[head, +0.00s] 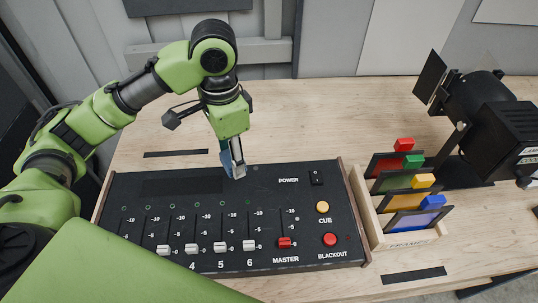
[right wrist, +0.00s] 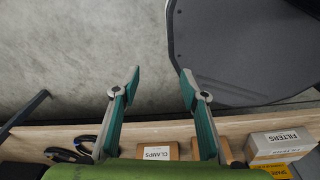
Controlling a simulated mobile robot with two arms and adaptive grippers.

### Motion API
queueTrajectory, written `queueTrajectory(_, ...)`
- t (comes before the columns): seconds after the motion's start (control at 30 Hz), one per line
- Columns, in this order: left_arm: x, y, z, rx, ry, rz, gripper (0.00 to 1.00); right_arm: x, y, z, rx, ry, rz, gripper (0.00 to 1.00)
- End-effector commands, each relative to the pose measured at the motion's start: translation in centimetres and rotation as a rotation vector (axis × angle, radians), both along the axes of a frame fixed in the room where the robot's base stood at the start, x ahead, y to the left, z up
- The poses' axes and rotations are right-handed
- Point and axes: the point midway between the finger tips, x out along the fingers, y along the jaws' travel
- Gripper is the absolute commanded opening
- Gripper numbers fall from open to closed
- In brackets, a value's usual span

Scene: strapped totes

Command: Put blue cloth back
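No blue cloth shows in either view. The nearest blue thing is a dark frame with a blue-violet sheet (head: 412,221) and a blue tab (head: 433,201). It stands tilted in the front of the wooden FRAMES rack (head: 378,222), right of the console. My left gripper (head: 236,170) points down over the back edge of the console, well left of the rack. Its fingers are seen edge-on, so I cannot tell whether they are open or shut. My right gripper (right wrist: 160,75) is open and empty above grey floor, beyond a wooden shelf.
Frames with red (head: 404,144), green (head: 413,161) and yellow (head: 423,181) tabs share the rack. A black lamp (head: 490,115) stands behind it. The console (head: 215,215) fills the front middle. The right wrist view shows a CLAMPS box (right wrist: 158,152) and a FILTERS box (right wrist: 281,142).

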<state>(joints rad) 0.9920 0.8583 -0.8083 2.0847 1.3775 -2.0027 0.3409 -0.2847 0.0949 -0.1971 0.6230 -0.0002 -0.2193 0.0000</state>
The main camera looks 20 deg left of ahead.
Motion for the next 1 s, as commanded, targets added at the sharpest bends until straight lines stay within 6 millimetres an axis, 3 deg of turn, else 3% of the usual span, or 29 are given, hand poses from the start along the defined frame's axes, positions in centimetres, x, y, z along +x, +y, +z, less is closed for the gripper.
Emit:
queueTrajectory(0.17,1.0,0.5,-0.7,-0.002,0.003,-0.028,0.24,-1.8,1.2,-0.5,0.014,0.021,-0.004,0.4)
queueTrajectory(0.53,8.6,2.7,-4.0,0.001,0.003,-0.026,0.24,-2.1,2.0,1.3,0.023,0.027,-0.002,0.4)
queueTrajectory(0.7,11.0,3.3,-7.4,-0.001,0.005,-0.026,0.24,-1.7,1.6,1.9,0.018,0.021,0.0,0.4)
queueTrajectory(1.0,12.8,3.8,-9.7,-0.001,0.002,-0.028,0.24,-1.4,1.0,2.3,0.012,0.018,-0.001,0.4)
